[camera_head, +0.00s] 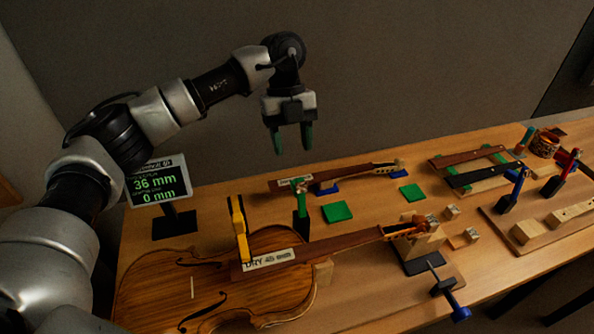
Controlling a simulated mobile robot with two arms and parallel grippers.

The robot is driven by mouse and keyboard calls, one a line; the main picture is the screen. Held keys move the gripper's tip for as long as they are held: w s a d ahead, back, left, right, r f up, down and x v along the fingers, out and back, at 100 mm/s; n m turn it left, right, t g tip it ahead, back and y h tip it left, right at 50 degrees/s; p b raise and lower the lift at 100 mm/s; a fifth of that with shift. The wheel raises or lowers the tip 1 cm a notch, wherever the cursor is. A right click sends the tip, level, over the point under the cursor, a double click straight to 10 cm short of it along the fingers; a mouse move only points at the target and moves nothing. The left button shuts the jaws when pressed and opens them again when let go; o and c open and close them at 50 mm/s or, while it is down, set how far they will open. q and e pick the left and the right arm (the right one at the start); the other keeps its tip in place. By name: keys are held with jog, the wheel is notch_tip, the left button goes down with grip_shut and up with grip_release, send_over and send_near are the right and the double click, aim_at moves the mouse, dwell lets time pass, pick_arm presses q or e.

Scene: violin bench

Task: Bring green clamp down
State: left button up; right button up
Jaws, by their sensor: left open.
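The green clamp (300,192) stands upright behind the violin, its green top above a black stand or bar. It is to the right of the yellow clamp (239,228) on the violin. My left gripper (292,140) hangs in the air above the green clamp, fingers pointing down. Its fingers are apart with nothing between them, and a clear gap separates it from the clamp. My right gripper is not in view.
The violin (160,287) lies at the front left, with a "DRY 45 mm" label near its neck. A display (157,181) reading 36 mm and 0 mm stands at left. Another neck (345,178) and green squares (337,211) lie behind. A blue clamp (515,189) stands at right.

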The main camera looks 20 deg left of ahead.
aim_at(297, 180)
pick_arm(q)
jog(key=p+x, duration=0.2)
jog(key=x, duration=0.6)
jog(key=shift+f, duration=0.1)
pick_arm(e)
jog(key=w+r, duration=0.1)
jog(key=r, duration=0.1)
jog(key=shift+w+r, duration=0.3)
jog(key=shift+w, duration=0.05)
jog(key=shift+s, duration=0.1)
pick_arm(q)
grip_shut()
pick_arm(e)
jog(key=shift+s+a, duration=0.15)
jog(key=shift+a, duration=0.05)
